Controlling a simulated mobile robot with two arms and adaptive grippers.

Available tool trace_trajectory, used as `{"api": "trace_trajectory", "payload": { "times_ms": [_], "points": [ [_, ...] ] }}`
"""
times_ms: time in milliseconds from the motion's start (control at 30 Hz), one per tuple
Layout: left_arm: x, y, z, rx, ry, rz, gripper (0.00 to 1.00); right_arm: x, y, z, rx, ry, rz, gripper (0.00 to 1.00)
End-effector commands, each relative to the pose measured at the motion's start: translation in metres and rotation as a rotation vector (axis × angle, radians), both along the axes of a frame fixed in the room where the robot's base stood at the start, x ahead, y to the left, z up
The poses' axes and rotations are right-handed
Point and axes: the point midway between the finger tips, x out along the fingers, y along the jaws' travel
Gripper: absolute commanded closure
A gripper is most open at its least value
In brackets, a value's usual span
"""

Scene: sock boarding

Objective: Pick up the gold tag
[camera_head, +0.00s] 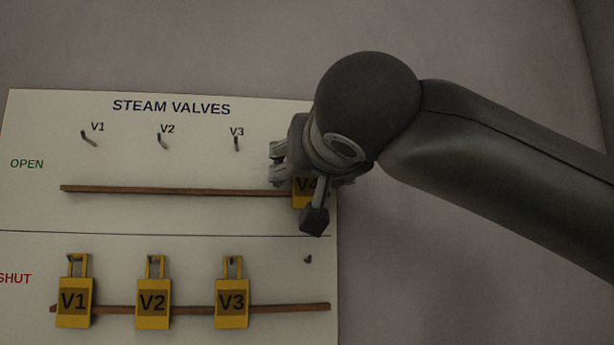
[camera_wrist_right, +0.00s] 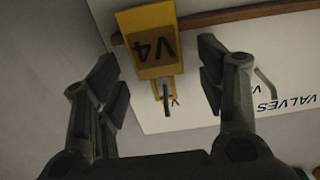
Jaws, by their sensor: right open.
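The gold tag V4 (camera_head: 302,197) hangs in the OPEN row of the board, at its right end. In the head view my right gripper (camera_head: 298,168) and wrist cover its upper part. In the right wrist view the V4 tag (camera_wrist_right: 152,45) appears upside down on its hook (camera_wrist_right: 166,97). My right gripper (camera_wrist_right: 160,82) is open there, with one finger on each side of the tag's loop end and visible gaps. I cannot tell the exact depth between fingertips and tag. My left gripper is in neither view.
The STEAM VALVES board (camera_head: 180,225) has brown rails (camera_head: 170,190) across both rows. Gold tags V1 (camera_head: 74,302), V2 (camera_head: 153,304) and V3 (camera_head: 231,303) hang in the SHUT row. A bare hook (camera_head: 307,259) is at that row's right end. The upper hooks V1, V2 and V3 (camera_head: 237,145) are bare.

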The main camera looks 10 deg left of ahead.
Motion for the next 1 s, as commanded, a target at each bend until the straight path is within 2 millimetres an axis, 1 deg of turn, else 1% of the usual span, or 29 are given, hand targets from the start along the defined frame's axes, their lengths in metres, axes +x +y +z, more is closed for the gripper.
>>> {"api": "trace_trajectory", "payload": {
  "times_ms": [67, 167, 300, 333, 367, 767, 867, 1000],
  "points": [
    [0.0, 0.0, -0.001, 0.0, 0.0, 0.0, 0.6, 0.0, 0.0, 0.0, 0.0, 0.0, 0.0, 0.36],
    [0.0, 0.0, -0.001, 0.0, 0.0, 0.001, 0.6, 0.0, 0.0, 0.0, 0.0, 0.0, 0.0, 0.47],
    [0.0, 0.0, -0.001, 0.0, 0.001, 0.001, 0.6, 0.0, 0.0, 0.0, 0.0, 0.0, 0.0, 0.65],
    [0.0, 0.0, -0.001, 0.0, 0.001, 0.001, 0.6, 0.0, 0.0, 0.0, 0.0, 0.0, 0.0, 0.69],
    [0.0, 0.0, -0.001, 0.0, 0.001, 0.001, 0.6, 0.0, 0.0, 0.0, 0.0, 0.0, 0.0, 0.71],
    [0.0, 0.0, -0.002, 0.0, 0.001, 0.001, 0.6, -0.002, -0.001, 0.002, 0.0, -0.001, 0.0, 0.71],
    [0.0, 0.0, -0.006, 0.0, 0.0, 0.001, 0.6, -0.006, -0.003, 0.006, 0.003, -0.001, -0.001, 0.71],
    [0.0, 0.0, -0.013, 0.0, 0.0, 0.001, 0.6, -0.02, -0.008, 0.017, 0.003, -0.002, 0.001, 0.71]
  ]
}}
